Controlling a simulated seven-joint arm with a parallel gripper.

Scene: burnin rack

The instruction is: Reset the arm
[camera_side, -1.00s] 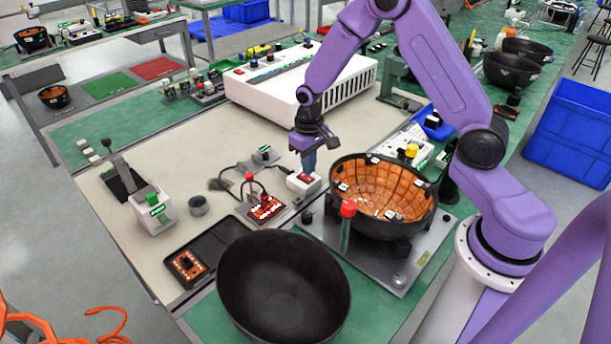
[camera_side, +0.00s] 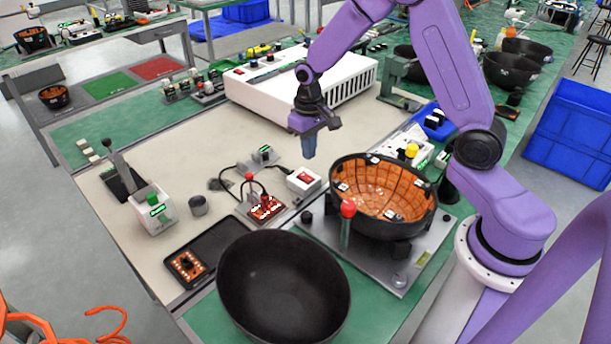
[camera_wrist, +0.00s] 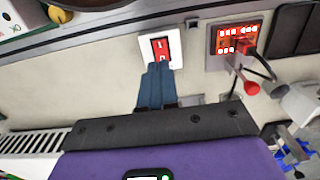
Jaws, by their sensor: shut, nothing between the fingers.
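My gripper (camera_side: 309,150) is purple with blue fingers that are shut and empty. In the side view it hangs above the mat, a little above and behind a white box with a red rocker switch (camera_side: 304,179). In the wrist view the shut fingertips (camera_wrist: 159,68) appear just below the red switch (camera_wrist: 160,50). From the side view the fingers are apart from the box.
A black bowl lined with orange panels (camera_side: 385,195) stands on a metal plate right of my gripper. An empty black bowl (camera_side: 283,285) is in front. A red circuit board (camera_side: 266,207) with leads lies left of the switch. A white vented unit (camera_side: 300,85) stands behind.

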